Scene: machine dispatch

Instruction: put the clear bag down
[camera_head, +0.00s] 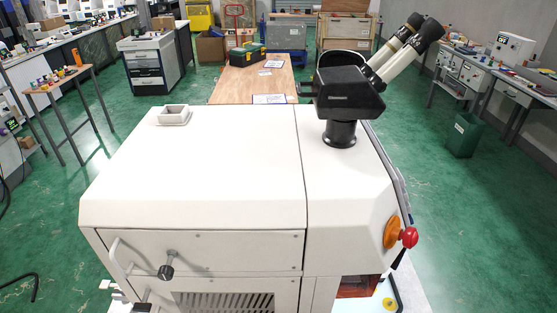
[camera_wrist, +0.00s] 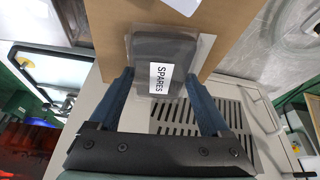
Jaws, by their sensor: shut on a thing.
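In the wrist view, the clear bag (camera_wrist: 177,47) shows a dark grey content and a white label reading "SPARES" (camera_wrist: 160,78). My gripper (camera_wrist: 158,80) has two blue fingers, one on each side of the bag, and is shut on it. A flat brown panel or board (camera_wrist: 105,28) lies behind the bag. I cannot tell whether the bag touches it. Neither my gripper nor the bag shows in the head view.
In the head view, a large white machine (camera_head: 200,185) fills the foreground, with a black eyepiece unit (camera_head: 345,95) and a small square grey dish (camera_head: 174,115) on top. Its slotted vent (camera_head: 225,302) is low in front. A wooden table (camera_head: 245,85) stands beyond. Green floor is open on both sides.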

